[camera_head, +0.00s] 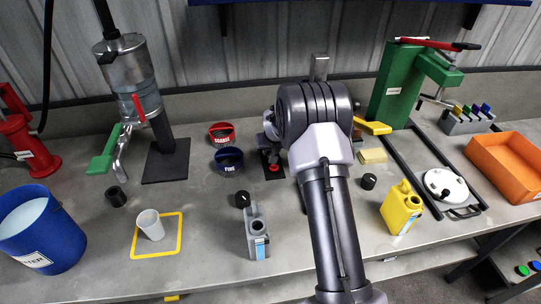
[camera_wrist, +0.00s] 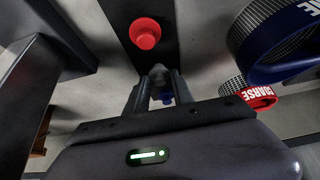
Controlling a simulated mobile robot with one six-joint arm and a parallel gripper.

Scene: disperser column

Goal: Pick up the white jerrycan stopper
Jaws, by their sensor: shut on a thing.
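A grey jerrycan (camera_head: 256,236) and a yellow jerrycan (camera_head: 401,208) stand on the bench. A black cap (camera_head: 242,199) is by the grey one and another black cap (camera_head: 368,181) is near the yellow one. I see no clearly white stopper.
A red button (camera_wrist: 145,33) on a black base lies just beyond the fingertips. The blue ring (camera_head: 228,160) and red ring (camera_head: 221,132) are close by. A white cup (camera_head: 150,225), blue bucket (camera_head: 41,235), green press (camera_head: 403,85) and orange tray (camera_head: 505,183) stand further out.

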